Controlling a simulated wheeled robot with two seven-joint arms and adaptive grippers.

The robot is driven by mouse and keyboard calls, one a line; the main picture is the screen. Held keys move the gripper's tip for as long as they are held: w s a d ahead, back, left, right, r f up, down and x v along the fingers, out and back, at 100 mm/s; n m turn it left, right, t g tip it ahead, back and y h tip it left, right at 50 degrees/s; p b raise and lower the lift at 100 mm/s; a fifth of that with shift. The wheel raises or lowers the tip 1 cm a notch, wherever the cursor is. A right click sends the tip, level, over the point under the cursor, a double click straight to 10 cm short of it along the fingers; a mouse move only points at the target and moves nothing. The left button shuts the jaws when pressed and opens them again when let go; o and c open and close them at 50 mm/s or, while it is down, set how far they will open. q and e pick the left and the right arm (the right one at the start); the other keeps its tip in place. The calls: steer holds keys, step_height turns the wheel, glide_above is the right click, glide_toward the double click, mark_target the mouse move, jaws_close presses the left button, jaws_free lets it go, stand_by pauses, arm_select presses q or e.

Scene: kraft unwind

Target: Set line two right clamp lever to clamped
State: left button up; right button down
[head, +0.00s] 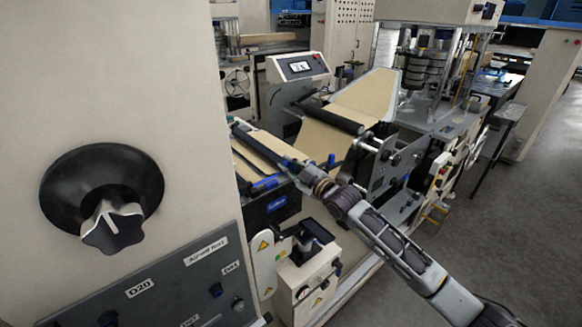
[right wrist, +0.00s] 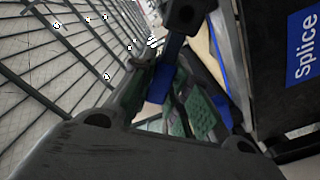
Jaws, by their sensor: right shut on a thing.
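My right arm reaches in from the lower right in the head view, its gripper (head: 292,163) at the right end of the roller and paper web section. In the right wrist view, a blue lever (right wrist: 174,45) runs down between the fingers of the gripper (right wrist: 165,100), which is shut on it. The fingers hide part of the lever, and its set position is not clear. A blue tip (head: 331,160) shows just beyond the gripper in the head view; I cannot tell whether it is the same lever. My left gripper is not in view.
A black panel with a blue "Splice" label (right wrist: 302,48) stands close at right in the right wrist view. In the head view, a cream cabinet with a black knob (head: 113,225) fills the left. Brown web (head: 365,100) runs over rollers behind the gripper. Open floor (head: 520,220) lies right.

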steer(key=shift+s+a+f+n+b, duration=0.2)
steer(key=shift+f+n, duration=0.6)
steer(key=shift+n, duration=0.75)
steer(key=shift+s+a+f+n+b, duration=0.15)
steer(key=shift+a+f+n, duration=0.2)
steer(key=shift+f+n, duration=0.8)
steer(key=shift+s+a+f+n+b, duration=0.1)
steer(key=shift+s+a+f+n, duration=0.25)
steer(key=shift+n, duration=1.55)
steer(key=shift+w+d+f, duration=0.1)
steer(key=shift+w+d, duration=0.05)
steer(key=c, duration=1.4)
jaws_free()
steer(key=shift+o, duration=0.2)
steer(key=v, duration=1.2)
